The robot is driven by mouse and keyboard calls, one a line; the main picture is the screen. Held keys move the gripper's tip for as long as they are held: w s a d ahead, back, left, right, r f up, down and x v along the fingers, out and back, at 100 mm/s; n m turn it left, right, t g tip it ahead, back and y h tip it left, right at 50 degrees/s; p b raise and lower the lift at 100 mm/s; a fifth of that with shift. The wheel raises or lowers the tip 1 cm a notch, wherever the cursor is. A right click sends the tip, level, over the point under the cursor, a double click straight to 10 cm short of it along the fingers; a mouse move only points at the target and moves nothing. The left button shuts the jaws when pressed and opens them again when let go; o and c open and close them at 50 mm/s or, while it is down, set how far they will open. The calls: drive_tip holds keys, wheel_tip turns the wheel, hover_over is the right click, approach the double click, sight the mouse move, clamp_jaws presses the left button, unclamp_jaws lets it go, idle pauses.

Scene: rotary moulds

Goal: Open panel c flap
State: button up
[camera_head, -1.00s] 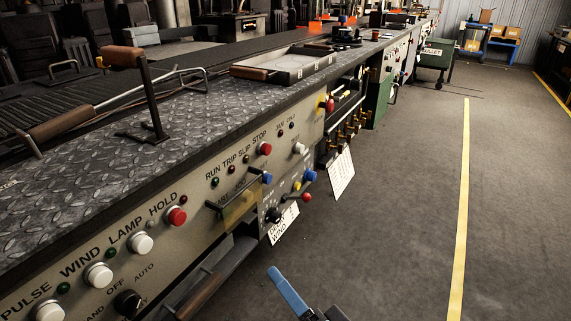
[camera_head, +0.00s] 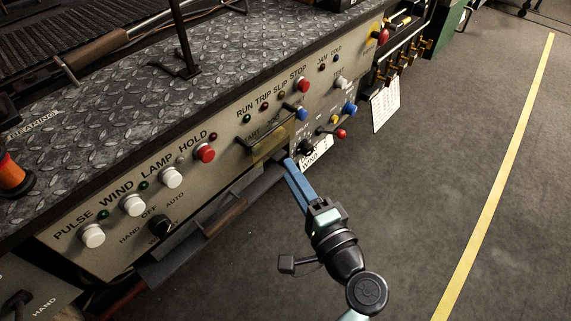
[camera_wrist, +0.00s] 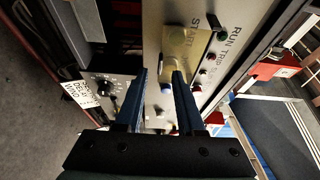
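A translucent yellow flap (camera_head: 268,147) covers the area by the START label on the beige control panel (camera_head: 225,180). A dark bar runs along its upper side. I see no "panel c" label. My gripper (camera_head: 285,161) reaches up from the floor side, its blue fingers near the flap's lower right edge. In the wrist view my gripper (camera_wrist: 160,74) is open, with a gap between the fingers. Whether a finger touches the flap cannot be told.
A red STOP button (camera_head: 303,85), a blue knob (camera_head: 301,113) and a black knob (camera_head: 306,147) sit close around the flap. A white hanging card (camera_head: 318,152) is beside my fingers. A dark ledge (camera_head: 215,225) juts out below the panel. The floor at right is clear.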

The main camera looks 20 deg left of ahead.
sight(281, 158)
drive_tip(key=shift+x, duration=1.8)
clamp_jaws()
